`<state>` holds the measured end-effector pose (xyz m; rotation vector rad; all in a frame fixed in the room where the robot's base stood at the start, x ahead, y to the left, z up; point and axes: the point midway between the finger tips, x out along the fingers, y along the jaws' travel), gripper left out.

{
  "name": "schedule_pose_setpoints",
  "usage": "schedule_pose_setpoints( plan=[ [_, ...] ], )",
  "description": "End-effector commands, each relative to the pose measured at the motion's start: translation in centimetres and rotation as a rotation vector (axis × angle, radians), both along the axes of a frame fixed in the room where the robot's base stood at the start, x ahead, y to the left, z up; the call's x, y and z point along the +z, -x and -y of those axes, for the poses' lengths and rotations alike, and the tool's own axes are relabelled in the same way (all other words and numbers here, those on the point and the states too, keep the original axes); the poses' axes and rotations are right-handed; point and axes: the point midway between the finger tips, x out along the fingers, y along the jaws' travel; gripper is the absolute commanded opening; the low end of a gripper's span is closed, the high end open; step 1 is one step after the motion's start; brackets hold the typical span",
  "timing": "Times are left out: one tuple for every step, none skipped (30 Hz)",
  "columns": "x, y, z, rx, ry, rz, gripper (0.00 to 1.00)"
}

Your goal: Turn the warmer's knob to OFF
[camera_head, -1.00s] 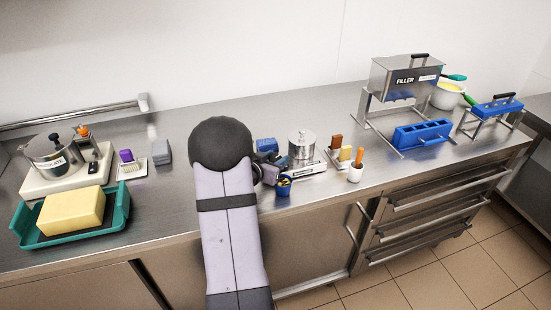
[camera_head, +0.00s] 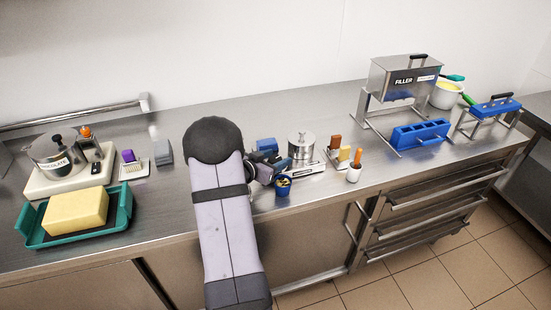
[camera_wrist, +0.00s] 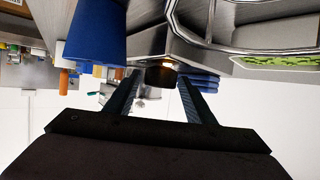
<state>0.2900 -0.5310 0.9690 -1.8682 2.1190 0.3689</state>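The warmer (camera_head: 308,171) is a low pale metal base with a lidded steel pot (camera_head: 301,146) on it, in the middle of the counter. In the wrist view its metal body (camera_wrist: 200,50) fills the upper right. A dark round knob (camera_wrist: 160,76) with a small orange glint shows between the fingertips of my gripper (camera_wrist: 160,82). The fingers are apart, one on each side of the knob, and I see no clear contact. The knob's pointer and markings cannot be read. In the head view my gripper (camera_head: 280,166) is at the warmer's left side, partly hidden by my wrist.
A blue cup (camera_head: 283,187) stands close in front of my gripper. A blue block (camera_head: 267,145) lies behind it.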

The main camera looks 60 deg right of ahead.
Motion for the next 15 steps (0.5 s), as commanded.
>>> schedule_pose_setpoints(
  plan=[
    [0.0, 0.0, 0.0, 0.0, 0.0, 0.0, 0.53],
    [0.0, 0.0, 0.0, 0.0, 0.0, 0.0, 0.53],
    [0.0, 0.0, 0.0, 0.0, -0.001, 0.0, 0.53],
    [0.0, 0.0, 0.0, 0.0, -0.001, 0.0, 0.53],
    [0.0, 0.0, 0.0, 0.0, -0.001, 0.0, 0.53],
    [0.0, 0.0, 0.0, 0.0, -0.001, 0.0, 0.53],
    [0.0, 0.0, 0.0, 0.0, -0.001, 0.0, 0.53],
    [0.0, 0.0, 0.0, 0.0, -0.001, -0.001, 0.53],
    [0.0, 0.0, -0.1, 0.0, -0.001, -0.001, 0.53],
    [0.0, 0.0, -0.1, 0.001, -0.001, 0.0, 0.53],
    [0.0, 0.0, -0.2, 0.001, -0.001, 0.0, 0.53],
    [0.1, -0.1, -0.4, 0.001, -0.001, 0.0, 0.53],
    [0.2, -0.1, -0.6, 0.002, -0.001, 0.0, 0.53],
    [0.3, -0.2, -0.8, 0.003, -0.001, 0.0, 0.53],
    [0.4, -0.3, -1.2, 0.004, -0.001, 0.001, 0.53]
  ],
)
